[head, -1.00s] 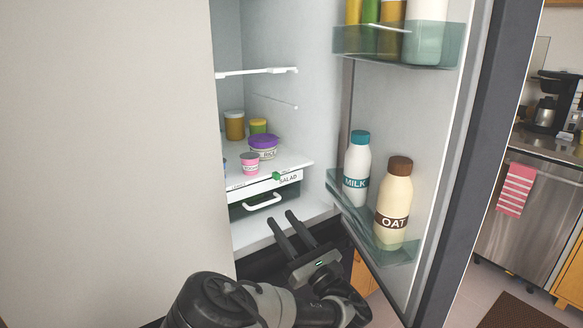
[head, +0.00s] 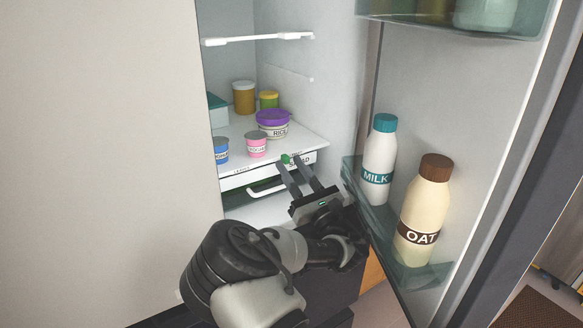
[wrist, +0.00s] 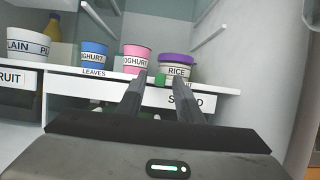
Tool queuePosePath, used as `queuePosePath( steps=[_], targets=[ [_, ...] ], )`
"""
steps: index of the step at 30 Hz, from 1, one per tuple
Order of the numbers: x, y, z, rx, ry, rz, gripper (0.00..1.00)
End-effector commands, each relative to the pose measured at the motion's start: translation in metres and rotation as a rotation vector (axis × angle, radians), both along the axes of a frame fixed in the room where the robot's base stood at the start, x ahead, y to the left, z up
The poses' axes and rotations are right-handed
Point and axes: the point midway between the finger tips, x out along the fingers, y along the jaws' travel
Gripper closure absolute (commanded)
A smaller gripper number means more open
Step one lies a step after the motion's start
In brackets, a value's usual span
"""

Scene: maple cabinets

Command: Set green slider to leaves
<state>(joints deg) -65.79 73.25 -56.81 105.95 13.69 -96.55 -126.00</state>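The green slider (head: 286,159) sits on the white front strip (head: 240,178) of the fridge shelf, near the right end by the SALAD label. The LEAVES label (wrist: 94,72) is further left on the strip. My gripper (head: 290,162) is open, its two fingers pointing at the slider. In the wrist view the slider (wrist: 160,80) shows between the fingertips (wrist: 160,85). I cannot tell whether either finger touches it. The right finger partly hides the SALAD label.
A drawer with a white handle (head: 266,188) is below the strip. A pink yoghurt tub (head: 257,144), a blue tub (head: 221,150) and a purple-lidded rice tub (head: 272,124) stand just above. The open door holds a milk bottle (head: 380,160) and an oat bottle (head: 422,205) on the right.

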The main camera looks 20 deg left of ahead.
Motion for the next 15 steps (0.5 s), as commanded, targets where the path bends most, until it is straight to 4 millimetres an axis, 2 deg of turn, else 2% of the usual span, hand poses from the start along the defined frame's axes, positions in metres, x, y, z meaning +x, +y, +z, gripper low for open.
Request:
queuePosePath(
  steps=[11,15],
  targets=[
    [0.004,0.0045,0.0027,-0.001,-0.001,0.0,0.69],
    [0.0039,0.0044,0.0025,-0.001,0.001,0.0,0.93]
  ],
)
